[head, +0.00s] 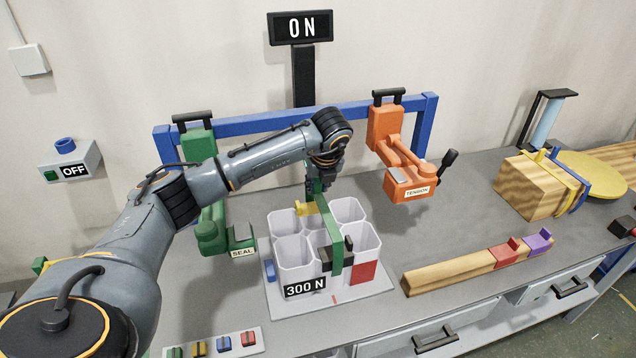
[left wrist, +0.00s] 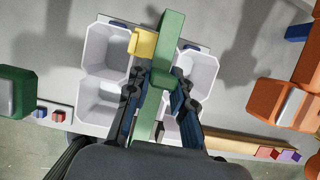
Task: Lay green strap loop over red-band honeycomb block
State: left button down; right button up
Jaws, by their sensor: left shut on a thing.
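The white honeycomb block (head: 294,252) stands upright on a pale base plate (head: 377,290) in the middle of the bench, its open cells facing up. A red patch (head: 364,272) shows on its front right side, beside a "300 N" label (head: 305,288). The green strap loop (head: 335,232) passes over the block and hangs down its front; its far side is hidden. A yellow piece (head: 308,208) sits beside the strap. My left gripper (head: 322,180) is shut on the strap above the block. The left wrist view shows the strap (left wrist: 171,30) between the fingers (left wrist: 160,95).
A green SEAL tool (head: 212,228) hangs left of the block and an orange TENSION tool (head: 408,185) hangs right, both on a blue frame (head: 262,124). A wooden bar (head: 450,273) lies to the right.

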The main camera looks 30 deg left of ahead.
aim_at(319, 196)
pick_arm(q)
notch_tip(319, 196, down, 5)
jog(key=b, duration=0.3)
jog(key=shift+f+b, duration=0.1)
jog(key=shift+b, duration=0.25)
jog(key=shift+f+b, duration=1)
jog(key=shift+f, duration=0.2)
jog(key=shift+f+b, duration=0.1)
jog(key=shift+b, duration=0.2)
jog(key=c, duration=0.7)
grip_release()
jog(key=shift+r+p, duration=1.7)
jog(key=shift+r, duration=1.35)
